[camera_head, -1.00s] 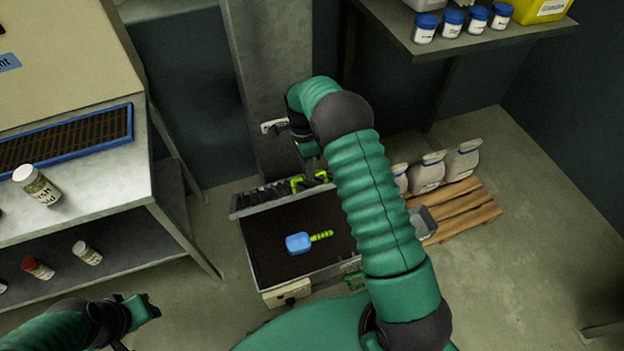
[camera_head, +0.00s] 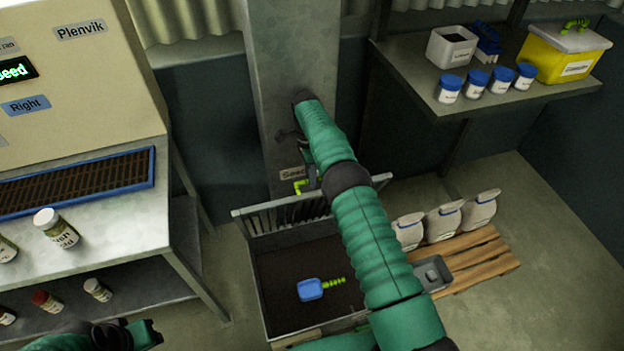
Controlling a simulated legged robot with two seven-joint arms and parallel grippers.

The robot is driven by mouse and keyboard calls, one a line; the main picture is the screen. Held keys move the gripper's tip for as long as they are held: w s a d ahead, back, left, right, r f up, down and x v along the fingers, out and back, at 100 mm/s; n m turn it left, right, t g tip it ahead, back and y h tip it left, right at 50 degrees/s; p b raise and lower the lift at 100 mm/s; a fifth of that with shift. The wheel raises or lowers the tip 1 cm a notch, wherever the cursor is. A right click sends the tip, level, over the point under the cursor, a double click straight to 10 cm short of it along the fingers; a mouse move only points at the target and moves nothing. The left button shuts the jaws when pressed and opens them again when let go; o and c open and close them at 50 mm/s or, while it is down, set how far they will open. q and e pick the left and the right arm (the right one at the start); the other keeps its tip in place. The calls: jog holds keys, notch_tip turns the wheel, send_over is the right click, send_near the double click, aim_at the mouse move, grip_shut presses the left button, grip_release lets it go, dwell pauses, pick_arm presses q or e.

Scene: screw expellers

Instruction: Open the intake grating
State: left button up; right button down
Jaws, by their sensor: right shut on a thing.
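The intake grating (camera_head: 270,217) is a grey barred panel at the back edge of the dark seed bin (camera_head: 280,265), standing steeply raised, its right part hidden behind my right arm. A yellow-green handle (camera_head: 299,186) shows at its upper edge. My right gripper (camera_head: 309,182) is at this handle and shut on it, its fingers mostly hidden by my arm. A blue scoop (camera_head: 311,289) with a green grip lies inside the bin. My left gripper (camera_head: 146,334) is low at the left, away from the bin; its fingers do not show clearly.
A bench (camera_head: 120,215) with jars and a blue-framed brown grille stands at left. A grey post (camera_head: 285,80) rises behind the bin. White sacks (camera_head: 443,222) stand on a wooden pallet (camera_head: 485,258) at right, below a shelf (camera_head: 420,85) of jars.

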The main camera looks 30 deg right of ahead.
jog(key=shift+f, duration=0.25)
jog(key=c, duration=1.6)
grip_release()
jog(key=shift+f, duration=0.1)
jog(key=shift+c, duration=0.2)
jog(key=shift+o, duration=1.2)
jog(key=shift+w+d+f, duration=0.1)
jog(key=shift+w+d, duration=0.05)
jog(key=shift+w, duration=0.05)
pick_arm(q)
jog(key=shift+w+d+f, duration=0.1)
jog(key=shift+w+d, duration=0.1)
jog(key=shift+w, duration=0.1)
jog(key=shift+s, duration=0.1)
pick_arm(e)
jog(key=shift+r, duration=0.25)
